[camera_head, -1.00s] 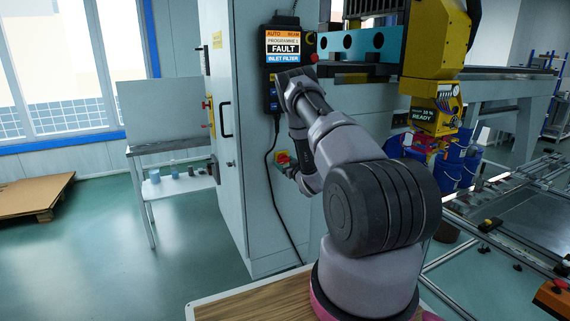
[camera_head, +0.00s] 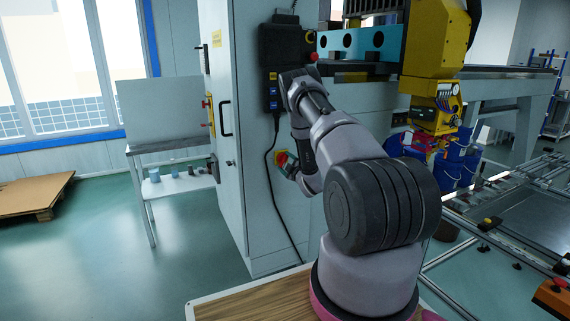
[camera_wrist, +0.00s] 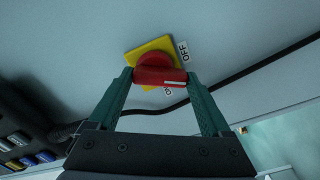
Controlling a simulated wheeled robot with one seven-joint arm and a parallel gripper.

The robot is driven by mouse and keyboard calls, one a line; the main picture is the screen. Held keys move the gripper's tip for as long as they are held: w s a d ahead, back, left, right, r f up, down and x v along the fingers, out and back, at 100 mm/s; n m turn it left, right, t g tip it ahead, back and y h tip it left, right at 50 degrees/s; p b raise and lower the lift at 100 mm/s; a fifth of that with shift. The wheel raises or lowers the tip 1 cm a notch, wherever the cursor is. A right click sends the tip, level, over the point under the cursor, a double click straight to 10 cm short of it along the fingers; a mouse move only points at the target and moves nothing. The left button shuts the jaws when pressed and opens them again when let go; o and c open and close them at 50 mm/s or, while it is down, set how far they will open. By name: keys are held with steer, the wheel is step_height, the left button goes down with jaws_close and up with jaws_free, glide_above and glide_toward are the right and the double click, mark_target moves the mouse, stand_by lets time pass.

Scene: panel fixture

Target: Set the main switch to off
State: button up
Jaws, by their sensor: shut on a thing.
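The main switch is a red rotary knob (camera_wrist: 158,70) on a yellow plate (camera_wrist: 138,50), mounted on the grey cabinet's side. An "OFF" label (camera_wrist: 182,50) sits at the plate's upper right in the wrist view; a second label (camera_wrist: 167,91), partly covered, is below the knob. The knob's white mark lies at its right end. My gripper (camera_wrist: 160,77) has one finger on each end of the knob and is shut on it.
A control panel (camera_head: 287,50) with a dark screen hangs on the cabinet (camera_head: 240,200) above my wrist. Its black cable (camera_head: 270,185) runs down beside the switch. A yellow machine head (camera_head: 435,45) stands to the right. The floor at left is mostly clear.

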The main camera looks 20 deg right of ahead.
steer(key=n, duration=0.5)
steer(key=shift+d+f+n, duration=0.1)
steer(key=shift+f+n, duration=0.1)
steer(key=shift+n, duration=0.1)
stand_by(0.5)
steer(key=o, duration=1.2)
steer(key=shift+c, duration=0.2)
steer(key=shift+s, duration=0.1)
steer(key=s, duration=1)
steer(key=shift+s+d, duration=0.2)
steer(key=shift+s, duration=0.15)
steer(key=shift+r, duration=0.1)
